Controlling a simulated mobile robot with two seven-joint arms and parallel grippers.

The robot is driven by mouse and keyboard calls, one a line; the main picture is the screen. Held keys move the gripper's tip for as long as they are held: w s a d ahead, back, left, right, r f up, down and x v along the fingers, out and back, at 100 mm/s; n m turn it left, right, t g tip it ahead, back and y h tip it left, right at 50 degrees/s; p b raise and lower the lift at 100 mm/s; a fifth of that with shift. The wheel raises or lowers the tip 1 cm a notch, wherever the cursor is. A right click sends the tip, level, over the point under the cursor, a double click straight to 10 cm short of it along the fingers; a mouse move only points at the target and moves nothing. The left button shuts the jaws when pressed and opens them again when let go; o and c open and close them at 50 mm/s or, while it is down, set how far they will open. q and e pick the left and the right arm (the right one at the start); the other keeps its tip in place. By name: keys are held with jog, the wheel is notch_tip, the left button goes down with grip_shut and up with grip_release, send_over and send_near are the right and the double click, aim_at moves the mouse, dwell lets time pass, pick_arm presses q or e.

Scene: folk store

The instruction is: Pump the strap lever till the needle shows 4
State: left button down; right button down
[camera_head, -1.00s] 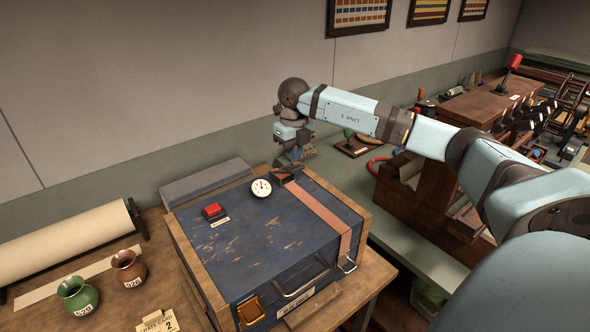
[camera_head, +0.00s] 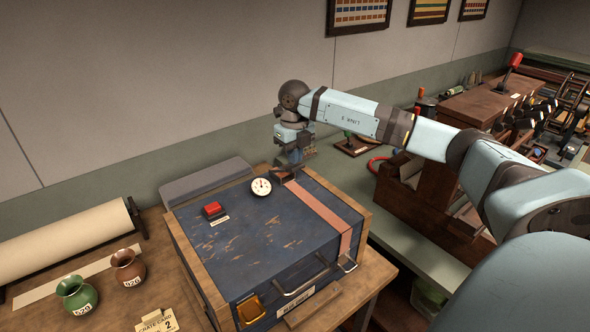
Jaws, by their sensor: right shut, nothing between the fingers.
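A dark blue worn crate (camera_head: 270,245) sits in a wooden frame on the table. A pinkish strap (camera_head: 322,210) runs across its top and down the front side. A small round white gauge (camera_head: 261,187) with a dark needle stands near the back edge; its numbers are too small to read. My right gripper (camera_head: 285,172) is shut and empty, pointing down at the strap's back end beside the gauge. The dark strap lever (camera_head: 281,175) is there, mostly hidden by the gripper; I cannot tell if they touch. My left gripper is not in view.
A red button (camera_head: 212,209) is on the crate lid. A wooden rack (camera_head: 430,210) stands at right.

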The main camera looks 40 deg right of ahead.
jog(key=shift+s+f+b, duration=0.2)
jog(key=shift+f+b, duration=0.2)
jog(key=shift+f, duration=0.4)
jog(key=shift+s+f+b, duration=0.2)
jog(key=shift+f+b, duration=0.2)
jog(key=shift+f, duration=0.35)
jog(key=shift+f+b, duration=0.45)
jog(key=shift+f, duration=0.45)
notch_tip(320, 180, up, 9)
jog(key=p, duration=0.5)
jog(key=shift+r+p, duration=0.1)
jog(key=shift+p, duration=0.3)
